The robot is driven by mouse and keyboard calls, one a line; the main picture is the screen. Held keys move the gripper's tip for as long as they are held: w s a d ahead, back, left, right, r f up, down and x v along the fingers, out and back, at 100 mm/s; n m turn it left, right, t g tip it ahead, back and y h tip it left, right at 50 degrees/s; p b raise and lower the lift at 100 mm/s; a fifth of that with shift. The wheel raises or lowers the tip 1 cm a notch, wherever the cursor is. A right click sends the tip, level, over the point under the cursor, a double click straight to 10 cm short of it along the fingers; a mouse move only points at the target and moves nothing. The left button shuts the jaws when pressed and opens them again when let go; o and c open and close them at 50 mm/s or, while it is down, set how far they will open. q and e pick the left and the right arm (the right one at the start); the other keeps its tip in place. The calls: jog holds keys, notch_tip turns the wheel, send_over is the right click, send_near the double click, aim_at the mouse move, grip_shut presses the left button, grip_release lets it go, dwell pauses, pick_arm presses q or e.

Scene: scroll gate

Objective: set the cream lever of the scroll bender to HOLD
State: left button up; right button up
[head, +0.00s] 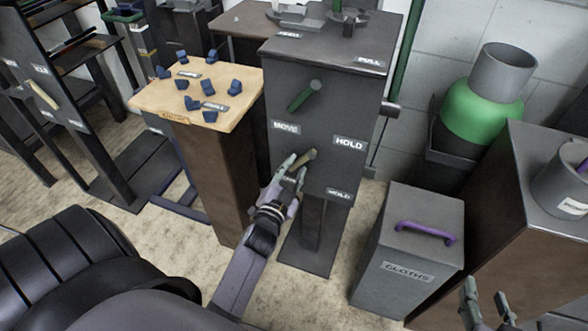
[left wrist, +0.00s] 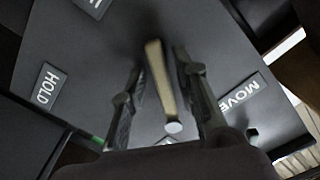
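The scroll bender is a dark grey cabinet (head: 325,110). Its cream lever (head: 311,155) sticks out from the lower front face, below a green lever (head: 304,95). My left gripper (head: 294,172) is at the cream lever. In the left wrist view, the cream lever (left wrist: 160,80) stands between the two open fingers (left wrist: 160,95), with gaps on both sides. A HOLD label (left wrist: 46,86) is left and a MOVE label (left wrist: 240,92) right there; another label is mostly hidden. I cannot tell which setting the lever is at. My right gripper (head: 488,303) is open and empty at the lower right.
A wooden-topped stand (head: 235,85) with several blue pieces is left of the bender. A grey CLOTHS box (head: 410,250) with a purple handle stands to the right. Another machine (head: 75,120) with a cream lever is at far left. Floor shows in front of the bender.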

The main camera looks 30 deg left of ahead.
pick_arm(q)
grip_shut()
dwell(0.6)
